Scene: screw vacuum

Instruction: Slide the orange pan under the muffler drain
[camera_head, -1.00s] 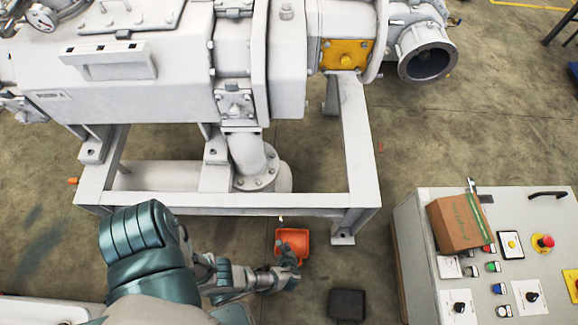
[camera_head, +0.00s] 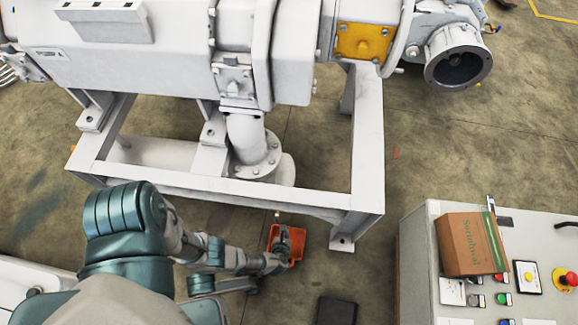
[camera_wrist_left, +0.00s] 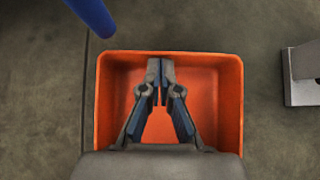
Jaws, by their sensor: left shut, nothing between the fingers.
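The orange pan (camera_head: 295,251) lies on the floor by the front beam of the white machine frame. My left gripper (camera_head: 284,231) reaches over it from the left. In the left wrist view the pan (camera_wrist_left: 225,95) fills the middle, and the left gripper (camera_wrist_left: 160,70) is shut with nothing between its fingertips, over the pan's inside. I cannot tell whether the fingers touch the pan. A blue rod-like end (camera_wrist_left: 93,15) shows at the top left of that view; I cannot tell whether it is the muffler drain. The right gripper is not in view.
The white frame's front beam (camera_head: 220,193) and its foot (camera_head: 341,242) stand close to the pan. A dark block (camera_head: 336,311) lies on the floor nearer me. A control cabinet (camera_head: 430,235) carrying a cardboard box (camera_head: 468,245) stands at the right.

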